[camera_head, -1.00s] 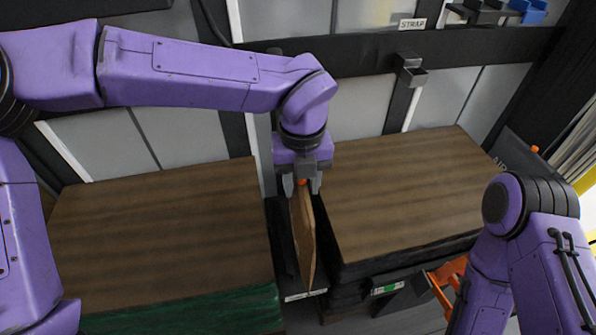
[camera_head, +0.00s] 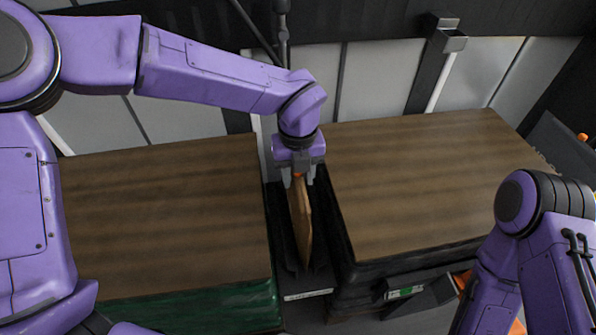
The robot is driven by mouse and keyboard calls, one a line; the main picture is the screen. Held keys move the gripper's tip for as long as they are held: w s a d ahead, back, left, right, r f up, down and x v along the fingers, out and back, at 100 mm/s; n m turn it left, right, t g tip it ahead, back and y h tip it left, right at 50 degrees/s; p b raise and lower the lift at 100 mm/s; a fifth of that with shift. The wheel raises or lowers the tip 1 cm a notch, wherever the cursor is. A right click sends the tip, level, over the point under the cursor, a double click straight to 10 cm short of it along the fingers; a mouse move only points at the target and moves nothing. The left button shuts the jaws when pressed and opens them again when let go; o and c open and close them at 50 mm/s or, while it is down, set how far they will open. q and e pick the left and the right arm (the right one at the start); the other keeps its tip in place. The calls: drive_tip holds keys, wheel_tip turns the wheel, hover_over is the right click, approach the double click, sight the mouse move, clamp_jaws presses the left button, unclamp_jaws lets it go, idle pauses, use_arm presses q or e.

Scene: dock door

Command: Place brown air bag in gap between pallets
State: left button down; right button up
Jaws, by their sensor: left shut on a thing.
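The brown air bag (camera_head: 301,226) hangs upright, edge-on, from my left gripper (camera_head: 298,179). The gripper is shut on the bag's top end. The bag is over the dark gap (camera_head: 287,262) between the two pallet loads, and its lower part appears to be inside the gap. How deep it reaches I cannot tell. The left pallet load (camera_head: 165,215) has a brown top and green wrapped sides. The right pallet load (camera_head: 425,180) has a brown top and black wrapped sides. My right arm shows at the lower right; its gripper is not in view.
A grey panelled wall (camera_head: 380,85) with dark posts and a bracket (camera_head: 447,40) stands behind the pallets. A labelled bar (camera_head: 308,294) lies at the front of the gap. A dark panel (camera_head: 565,150) is at the far right. Both load tops are clear.

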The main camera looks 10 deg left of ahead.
use_arm(q)
drive_tip(key=shift+f+b, duration=0.4)
drive_tip(key=shift+f, duration=0.5)
drive_tip(key=c, duration=0.6)
unclamp_jaws()
drive_tip(key=shift+o, duration=0.2)
wheel_tip(320, 180, up, 11)
drive_tip(key=shift+f+p, duration=0.2)
drive_tip(key=shift+p, duration=0.5)
